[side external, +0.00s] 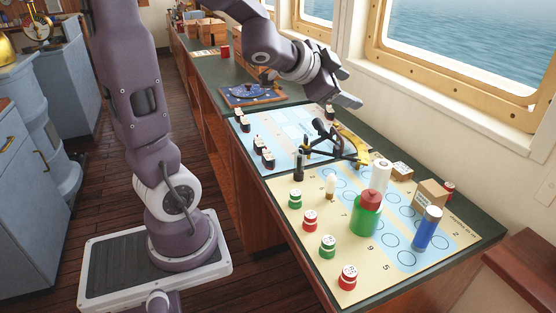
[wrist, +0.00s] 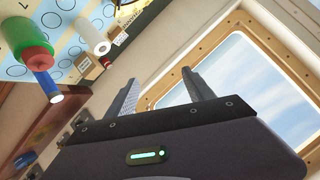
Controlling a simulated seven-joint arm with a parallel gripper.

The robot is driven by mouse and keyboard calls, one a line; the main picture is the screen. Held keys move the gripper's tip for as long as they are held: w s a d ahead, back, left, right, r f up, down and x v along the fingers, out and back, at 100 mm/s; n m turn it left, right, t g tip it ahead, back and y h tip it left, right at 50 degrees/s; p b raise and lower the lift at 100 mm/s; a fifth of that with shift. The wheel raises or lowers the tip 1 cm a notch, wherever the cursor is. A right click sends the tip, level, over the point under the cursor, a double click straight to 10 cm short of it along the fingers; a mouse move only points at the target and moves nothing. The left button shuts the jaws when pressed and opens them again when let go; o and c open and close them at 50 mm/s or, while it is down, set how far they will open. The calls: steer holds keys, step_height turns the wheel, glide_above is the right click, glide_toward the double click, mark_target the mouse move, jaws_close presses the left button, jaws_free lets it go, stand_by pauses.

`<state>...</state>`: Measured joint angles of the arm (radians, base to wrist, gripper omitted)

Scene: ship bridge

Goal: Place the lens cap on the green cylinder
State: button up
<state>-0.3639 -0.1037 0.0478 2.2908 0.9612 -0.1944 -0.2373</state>
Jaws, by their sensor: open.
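A green cylinder (side external: 365,222) with a red, narrower top (side external: 370,197) stands upright on the near chart. In the wrist view the green cylinder (wrist: 24,40) and its red top (wrist: 36,58) show at the upper left. I cannot pick out a lens cap for certain in either view. My gripper (side external: 349,87) is open and empty, high above the far part of the counter, behind the green cylinder and well apart from it. In the wrist view its two fingers (wrist: 162,92) are spread, with the window behind them.
A blue cylinder (side external: 427,230) and a white roll (side external: 380,176) stand near the green cylinder. A black instrument (side external: 326,138) and a yellow curved object (side external: 348,146) lie beyond. Cardboard boxes (side external: 431,194) stand by the window wall. Several red and green pots (side external: 347,278) line the chart's left edge.

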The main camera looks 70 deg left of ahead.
steer(key=s+d+f+n+g+h, duration=0.1)
steer(key=s+d+f+n+g, duration=0.1)
steer(key=s+d, duration=0.5)
steer(key=s+d+f+n+g+h, duration=0.1)
steer(key=s+d+g, duration=0.3)
steer(key=s, duration=1.2)
steer(key=d+n, duration=0.1)
steer(key=d, duration=0.2)
steer(key=shift+s+d+f+n+h, duration=0.2)
steer(key=shift+s+f+n+h, duration=0.1)
steer(key=shift+f+h, duration=0.1)
